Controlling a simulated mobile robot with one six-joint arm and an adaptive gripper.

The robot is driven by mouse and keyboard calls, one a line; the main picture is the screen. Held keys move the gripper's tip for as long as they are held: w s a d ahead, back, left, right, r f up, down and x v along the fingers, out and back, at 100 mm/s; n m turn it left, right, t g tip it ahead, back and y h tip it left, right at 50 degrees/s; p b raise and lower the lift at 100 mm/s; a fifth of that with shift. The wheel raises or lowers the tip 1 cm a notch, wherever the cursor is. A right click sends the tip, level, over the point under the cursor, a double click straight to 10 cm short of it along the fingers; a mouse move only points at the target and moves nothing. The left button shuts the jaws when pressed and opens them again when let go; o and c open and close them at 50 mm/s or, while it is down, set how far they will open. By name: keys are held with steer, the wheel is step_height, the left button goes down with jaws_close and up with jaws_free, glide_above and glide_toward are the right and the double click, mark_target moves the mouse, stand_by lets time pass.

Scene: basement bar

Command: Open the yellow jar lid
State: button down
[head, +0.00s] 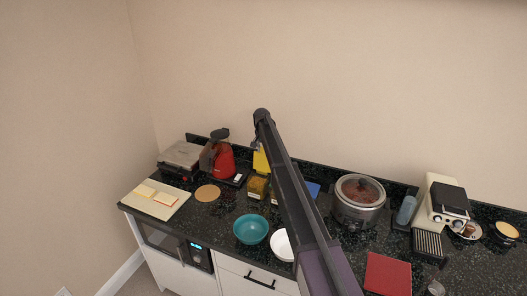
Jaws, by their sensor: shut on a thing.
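The yellow lid (261,161) shows as a bright yellow panel behind a squat glass jar (257,187) with amber contents. The lid looks tilted up, above the jar's body. My gripper (256,147) is at the lid's upper edge and is shut on it; its fingers are small and partly hidden by my arm. My arm crosses the middle of the head view and hides what lies just right of the jar. Part of a second amber jar (274,198) shows beside the arm, and a blue panel (313,189) shows on its other side.
On the dark counter are a red blender-like appliance (223,161), a round cork mat (207,193), a teal bowl (251,229), a white bowl (281,246), a cutting board (172,200), a slow cooker (358,207), a red book (388,274) and a coffee machine (440,200).

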steer(key=shift+w+d, duration=0.1)
steer(key=shift+d, duration=0.1)
steer(key=shift+c, duration=1.4)
jaws_free()
steer(key=shift+a, duration=0.1)
steer(key=shift+f, duration=0.1)
